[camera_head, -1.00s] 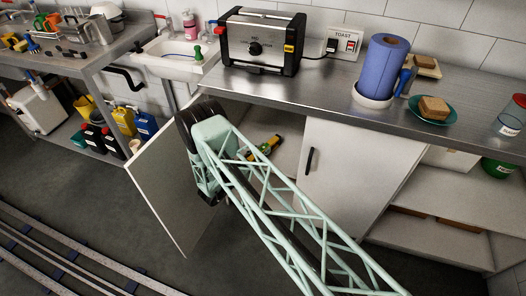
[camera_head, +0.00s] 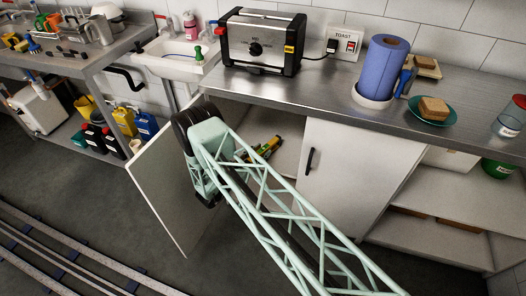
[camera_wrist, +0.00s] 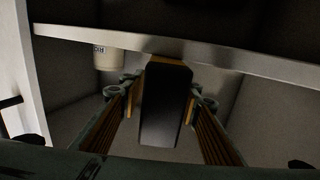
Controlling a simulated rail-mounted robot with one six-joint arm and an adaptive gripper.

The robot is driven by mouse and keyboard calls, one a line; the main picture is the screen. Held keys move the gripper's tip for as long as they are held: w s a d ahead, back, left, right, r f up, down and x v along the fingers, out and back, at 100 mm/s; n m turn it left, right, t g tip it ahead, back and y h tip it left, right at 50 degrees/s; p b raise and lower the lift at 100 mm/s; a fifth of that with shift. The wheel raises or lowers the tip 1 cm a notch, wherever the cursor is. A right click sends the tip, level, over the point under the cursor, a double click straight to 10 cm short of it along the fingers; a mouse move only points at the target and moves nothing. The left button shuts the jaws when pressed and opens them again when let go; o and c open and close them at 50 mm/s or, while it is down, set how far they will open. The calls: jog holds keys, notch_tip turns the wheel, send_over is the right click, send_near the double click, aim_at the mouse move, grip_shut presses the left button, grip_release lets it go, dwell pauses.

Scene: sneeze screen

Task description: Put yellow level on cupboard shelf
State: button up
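The yellow level (camera_head: 264,149) shows in part inside the open cupboard in the head view, behind my arm. In the wrist view a dark block with a yellow-orange edge, which looks like the level's end (camera_wrist: 167,105), stands between the fingers of my gripper (camera_wrist: 164,108). The finger pads lie against its two sides, so the gripper looks shut on it. A pale shelf edge (camera_wrist: 190,52) crosses above it in the wrist view. Whether the level touches the shelf cannot be told.
The cupboard's left door (camera_head: 165,185) stands open beside my arm; the right door (camera_head: 345,175) is shut. A pale labelled container (camera_wrist: 108,58) is inside, near the left finger. The toaster (camera_head: 262,42) and blue paper roll (camera_head: 382,68) stand on the counter above.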

jog(key=p+v, duration=0.2)
jog(key=v, duration=0.8)
jog(key=shift+s, duration=0.25)
jog(key=shift+a, duration=0.1)
dwell(0.6)
